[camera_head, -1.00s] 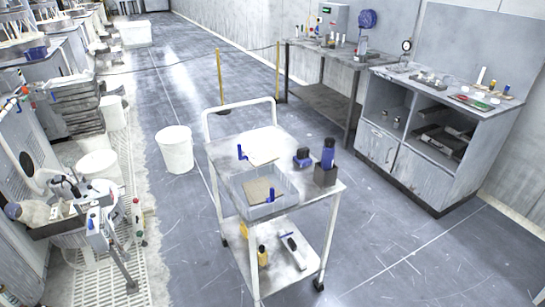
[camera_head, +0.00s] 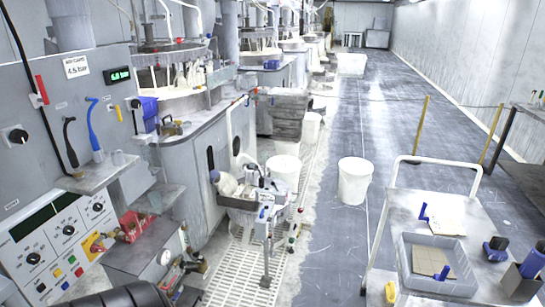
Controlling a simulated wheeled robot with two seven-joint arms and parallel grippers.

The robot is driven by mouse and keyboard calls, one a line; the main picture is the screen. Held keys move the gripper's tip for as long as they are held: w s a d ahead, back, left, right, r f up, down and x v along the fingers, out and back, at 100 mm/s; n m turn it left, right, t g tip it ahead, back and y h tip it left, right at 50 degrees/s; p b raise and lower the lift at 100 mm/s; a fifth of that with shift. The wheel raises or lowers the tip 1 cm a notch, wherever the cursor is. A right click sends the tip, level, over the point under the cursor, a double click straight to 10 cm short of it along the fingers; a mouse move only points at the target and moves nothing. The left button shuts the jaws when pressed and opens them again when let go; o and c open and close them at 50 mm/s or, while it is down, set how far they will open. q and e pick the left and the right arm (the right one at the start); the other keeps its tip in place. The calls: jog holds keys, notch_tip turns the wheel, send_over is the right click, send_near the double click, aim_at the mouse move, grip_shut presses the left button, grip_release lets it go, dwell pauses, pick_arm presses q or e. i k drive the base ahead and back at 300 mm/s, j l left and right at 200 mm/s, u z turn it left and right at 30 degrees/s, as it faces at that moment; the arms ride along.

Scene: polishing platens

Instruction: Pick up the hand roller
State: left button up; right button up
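I cannot identify the hand roller for certain. On the white cart (camera_head: 386,236) at the right, an upright blue handle (camera_head: 423,212) stands at the edge of a pale sheet (camera_head: 447,222). Another blue handle (camera_head: 443,272) shows in the grey tray (camera_head: 410,265), near a tan square pad (camera_head: 429,259). These handles are too small to tell what tool each belongs to. Neither of my grippers is in view.
A dark blue object (camera_head: 496,249) and a grey holder with a blue item (camera_head: 531,264) are also on the cart. A white bucket (camera_head: 354,182) stands on the floor. Polishing machines and a control panel (camera_head: 60,240) line the left. The aisle floor is open.

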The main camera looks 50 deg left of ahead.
aim_at(496, 248)
jog(key=u, duration=4.3)
jog(key=z, duration=4.3)
jog(key=i+j+z, duration=0.15)
jog(key=i+z, duration=0.35)
jog(key=i+j+z, duration=0.25)
jog(key=z, duration=0.25)
